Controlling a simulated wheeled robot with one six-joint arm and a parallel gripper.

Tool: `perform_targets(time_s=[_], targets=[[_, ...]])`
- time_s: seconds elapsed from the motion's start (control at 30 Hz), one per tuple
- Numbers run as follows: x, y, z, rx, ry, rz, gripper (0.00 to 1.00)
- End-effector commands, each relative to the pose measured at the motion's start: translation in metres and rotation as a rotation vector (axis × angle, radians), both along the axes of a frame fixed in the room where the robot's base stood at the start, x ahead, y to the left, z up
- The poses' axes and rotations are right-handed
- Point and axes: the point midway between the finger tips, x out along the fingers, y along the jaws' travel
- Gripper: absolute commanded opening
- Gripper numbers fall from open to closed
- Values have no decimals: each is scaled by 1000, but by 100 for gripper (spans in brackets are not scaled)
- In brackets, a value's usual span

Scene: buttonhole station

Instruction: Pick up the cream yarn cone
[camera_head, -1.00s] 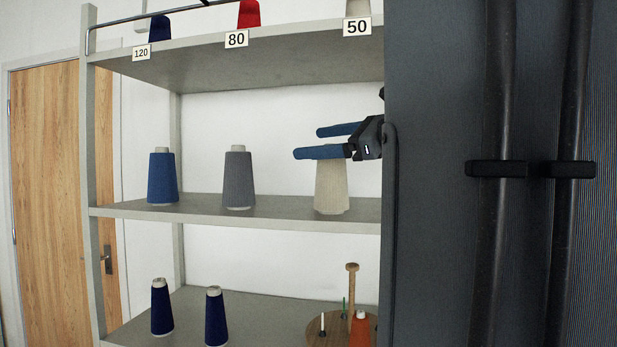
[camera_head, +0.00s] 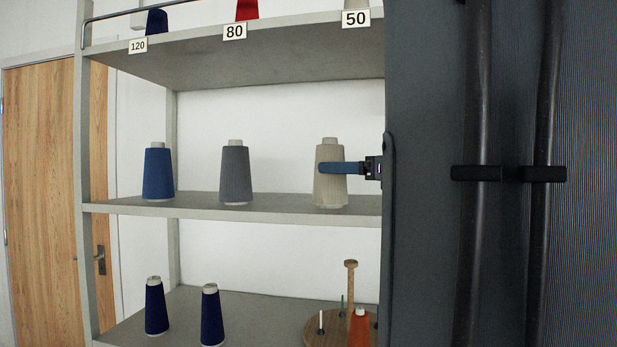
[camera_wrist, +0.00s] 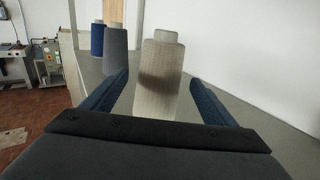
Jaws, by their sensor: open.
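The cream yarn cone (camera_head: 331,191) stands upright on the middle shelf (camera_head: 270,213), at the right end of a row of cones. My gripper (camera_head: 322,168) is level with the upper half of the cone, and one blue finger crosses in front of it in the head view. In the wrist view the cream cone (camera_wrist: 159,80) stands between the two open blue fingers of my gripper (camera_wrist: 160,83), with a gap on each side. A dark shadow lies across the cone there. My gripper is open.
A grey cone (camera_head: 235,175) and a blue cone (camera_head: 158,174) stand to the left on the same shelf. The shelf above (camera_head: 260,60) carries number labels. Two navy cones (camera_head: 156,308) and a wooden stand (camera_head: 325,335) are on the shelf below.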

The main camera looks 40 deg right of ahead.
Motion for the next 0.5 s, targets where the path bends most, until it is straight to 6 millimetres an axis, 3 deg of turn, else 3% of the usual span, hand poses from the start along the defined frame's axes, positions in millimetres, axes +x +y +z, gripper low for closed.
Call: perform_targets(time_s=[0.2, 0.5], targets=[[32, 4, 2, 1, 1, 4, 80], [55, 7, 5, 1, 1, 6, 80]])
